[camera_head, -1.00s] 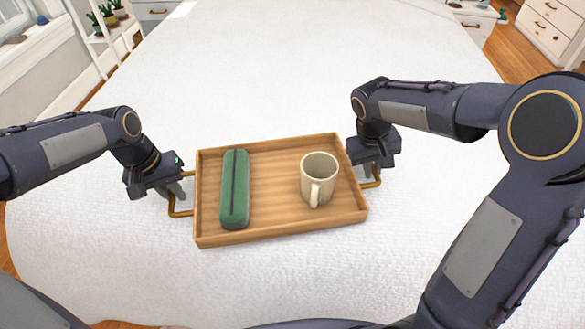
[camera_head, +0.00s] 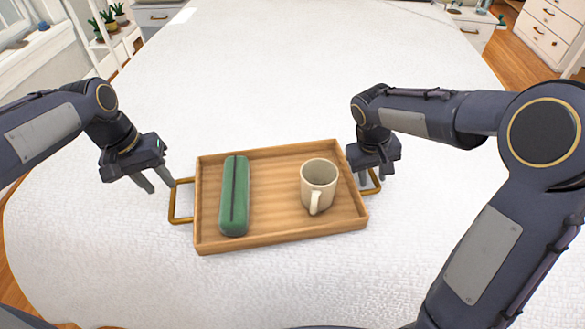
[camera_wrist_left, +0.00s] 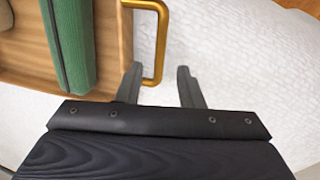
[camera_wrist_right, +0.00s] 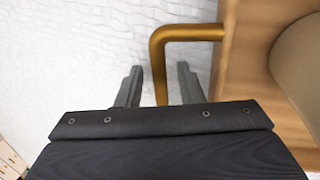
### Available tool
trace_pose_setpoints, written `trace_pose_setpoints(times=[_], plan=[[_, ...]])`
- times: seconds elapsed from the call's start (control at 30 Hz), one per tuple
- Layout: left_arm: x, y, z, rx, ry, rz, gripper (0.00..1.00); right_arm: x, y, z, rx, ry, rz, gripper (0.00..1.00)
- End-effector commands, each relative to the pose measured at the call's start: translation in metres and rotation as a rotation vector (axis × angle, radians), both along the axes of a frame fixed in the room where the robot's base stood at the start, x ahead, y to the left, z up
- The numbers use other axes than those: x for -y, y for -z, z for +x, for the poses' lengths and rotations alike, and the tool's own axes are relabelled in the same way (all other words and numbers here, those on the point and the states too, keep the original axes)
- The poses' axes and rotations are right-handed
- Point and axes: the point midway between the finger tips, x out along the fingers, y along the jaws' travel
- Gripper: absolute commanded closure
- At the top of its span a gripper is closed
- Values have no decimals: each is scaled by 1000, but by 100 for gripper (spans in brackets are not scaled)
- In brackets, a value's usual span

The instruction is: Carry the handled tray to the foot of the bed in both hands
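The wooden tray (camera_head: 280,234) lies on the white bed (camera_head: 270,75), with a brass handle at each end. My left gripper (camera_head: 160,183) is open and empty, above and to the left of the left handle (camera_head: 172,205). In the left wrist view that handle (camera_wrist_left: 162,45) shows just beyond and between the spread fingers (camera_wrist_left: 160,78). My right gripper (camera_head: 370,180) is at the right handle (camera_head: 375,187). In the right wrist view its fingers (camera_wrist_right: 157,78) stand apart on both sides of the handle (camera_wrist_right: 159,75), with gaps showing.
A green case (camera_head: 235,195) and a cream mug (camera_head: 318,185) stand on the tray. The bed around the tray is clear. Potted plants on a white shelf (camera_head: 110,50) are at the far left. White drawers (camera_head: 545,40) are at the far right.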

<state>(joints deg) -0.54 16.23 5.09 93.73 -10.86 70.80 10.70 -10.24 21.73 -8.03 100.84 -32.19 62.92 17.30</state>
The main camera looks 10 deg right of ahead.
Motion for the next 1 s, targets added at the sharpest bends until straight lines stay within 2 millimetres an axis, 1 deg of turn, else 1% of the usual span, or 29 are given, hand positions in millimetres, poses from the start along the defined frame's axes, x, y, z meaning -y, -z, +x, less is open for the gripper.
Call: trace_pose_setpoints(times=[0.03, 0.1, 0.2, 0.37, 0.47, 0.57, 0.8, 0.9, 1.0], plan=[[-2, -11, 1, 5, -1, 0, 66, 0, 0, 0, 0, 0, 0, 66], [-5, -23, 0, 4, -1, 0, 66, 0, 0, 0, 0, 0, 0, 66], [-7, -36, 0, 2, 0, 0, 66, 0, 0, 0, 0, 0, 0, 66], [-9, -47, 0, 0, 0, 0, 66, 0, -2, 0, 1, 0, 0, 66], [-10, -49, -1, -1, 0, 0, 66, -2, -10, 1, 3, -1, 0, 66], [-10, -49, -1, -1, 0, 0, 66, -6, -27, 1, 6, -1, 1, 66], [-10, -48, -1, -1, -1, 0, 66, -16, -78, 1, 6, -1, 1, 66], [-10, -48, -1, -1, -1, 0, 66, -20, -95, 0, 5, -2, 2, 66], [-10, -48, -1, -1, -1, 0, 66, -22, -108, 0, 2, 0, 1, 66]])
